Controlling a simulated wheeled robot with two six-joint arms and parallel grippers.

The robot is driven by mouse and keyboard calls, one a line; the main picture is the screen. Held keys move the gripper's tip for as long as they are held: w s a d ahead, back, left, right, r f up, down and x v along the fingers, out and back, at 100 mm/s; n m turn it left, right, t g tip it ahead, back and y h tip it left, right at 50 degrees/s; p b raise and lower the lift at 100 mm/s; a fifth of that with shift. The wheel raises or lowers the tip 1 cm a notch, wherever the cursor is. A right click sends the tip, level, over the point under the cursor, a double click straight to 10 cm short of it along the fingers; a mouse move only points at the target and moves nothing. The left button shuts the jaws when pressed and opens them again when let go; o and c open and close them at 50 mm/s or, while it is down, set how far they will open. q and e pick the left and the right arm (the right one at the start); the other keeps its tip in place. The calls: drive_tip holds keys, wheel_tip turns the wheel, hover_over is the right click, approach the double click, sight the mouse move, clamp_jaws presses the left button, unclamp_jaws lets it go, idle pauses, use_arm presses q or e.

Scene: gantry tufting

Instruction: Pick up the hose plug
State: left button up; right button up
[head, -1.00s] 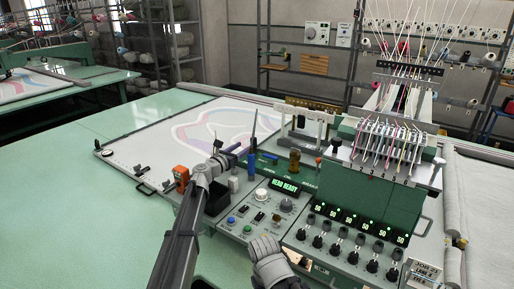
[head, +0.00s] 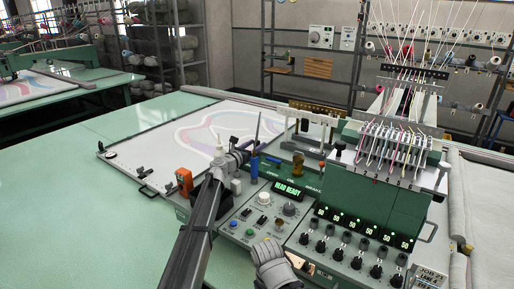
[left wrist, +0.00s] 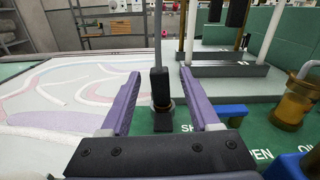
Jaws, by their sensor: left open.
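The hose plug looks to be the black upright piece (left wrist: 160,88) with a thin grey hose rising from its top, in the left wrist view. Its foot is in a ring on the green panel. In the head view only its thin dark upright line (head: 257,127) shows clearly. My left gripper (head: 247,151) is open over the panel. In the left wrist view its two purple fingers (left wrist: 160,74) lie left and right of the plug, with a gap on each side. I cannot tell how far the tips reach past it. My right gripper's jaws do not show.
A blue lever (left wrist: 229,112) and an amber jar (head: 297,164) stand to the right of the plug. A blue upright piece (head: 254,169) is close by the gripper. An orange box (head: 184,181) stands left. Threaded needle heads (head: 392,145) rise at the right.

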use_arm(q)
drive_tip(key=shift+w+d, duration=0.4)
drive_tip(key=shift+w, duration=0.15)
drive_tip(key=shift+c, duration=0.2)
clamp_jaws()
